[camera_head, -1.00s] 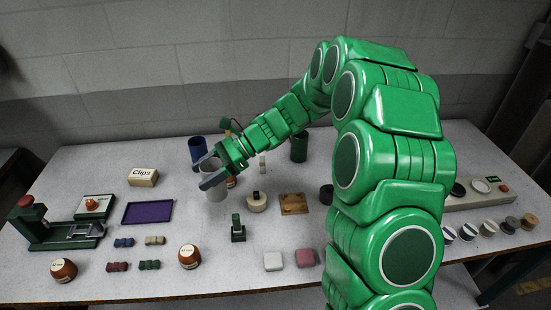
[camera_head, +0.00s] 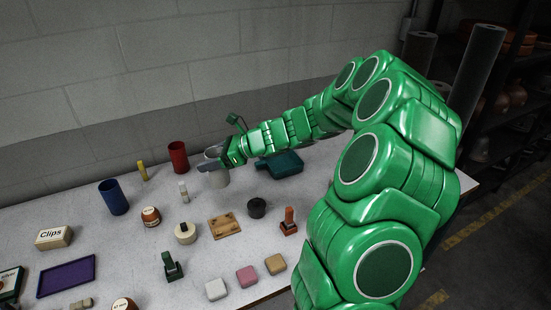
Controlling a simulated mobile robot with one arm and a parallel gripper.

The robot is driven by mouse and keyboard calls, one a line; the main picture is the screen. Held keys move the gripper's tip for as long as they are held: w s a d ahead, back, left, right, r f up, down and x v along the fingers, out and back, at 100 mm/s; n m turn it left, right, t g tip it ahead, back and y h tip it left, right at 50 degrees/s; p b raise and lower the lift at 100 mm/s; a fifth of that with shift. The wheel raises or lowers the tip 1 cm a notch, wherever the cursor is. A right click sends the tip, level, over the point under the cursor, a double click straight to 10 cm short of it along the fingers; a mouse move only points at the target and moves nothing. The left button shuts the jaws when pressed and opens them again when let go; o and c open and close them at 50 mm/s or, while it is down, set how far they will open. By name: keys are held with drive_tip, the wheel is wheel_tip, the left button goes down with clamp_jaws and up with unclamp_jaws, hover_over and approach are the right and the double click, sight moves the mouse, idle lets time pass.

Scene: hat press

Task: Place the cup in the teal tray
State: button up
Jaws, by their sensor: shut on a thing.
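My gripper (camera_head: 212,162) is shut on a pale grey cup (camera_head: 217,178), seen from above and the side. The cup is upright; I cannot tell whether its base touches the table. The teal tray (camera_head: 288,165) is a dark teal shallow dish with a handle-like part at its left. It lies on the table to the right of the cup, apart from it, just below my forearm in the picture. The arm may hide part of its far side.
A red cup (camera_head: 178,157) and a yellow stick (camera_head: 143,171) stand left of my gripper, with a blue cup (camera_head: 113,197) farther left. A white bottle (camera_head: 184,192), a wooden board (camera_head: 225,227) and a black roll (camera_head: 257,208) stand nearer. A purple tray (camera_head: 67,278) lies front left.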

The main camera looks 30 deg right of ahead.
drive_tip(key=s+d+r+m+t+h, duration=0.1)
drive_tip(key=d+m+t+h, duration=0.25)
drive_tip(key=d, duration=0.75)
drive_tip(key=s+d+r+m+t+h, duration=0.1)
drive_tip(key=s+d+m+t+h, duration=0.2)
drive_tip(key=d, duration=0.8)
drive_tip(key=shift+m+g, duration=0.35)
drive_tip(key=shift+m, duration=0.2)
drive_tip(key=shift+w+d+f, duration=0.65)
drive_tip(key=shift+w+f, duration=1.55)
drive_tip(key=shift+w, duration=0.2)
drive_tip(key=shift+w+d+f, duration=0.7)
drive_tip(key=shift+w+f, duration=1.5)
drive_tip(key=shift+w, duration=0.25)
drive_tip(key=shift+w+d+f, duration=0.65)
drive_tip(key=shift+w+f, duration=1.55)
drive_tip(key=shift+w, duration=0.2)
drive_tip(key=shift+f, duration=0.1)
drive_tip(key=o, duration=1.1)
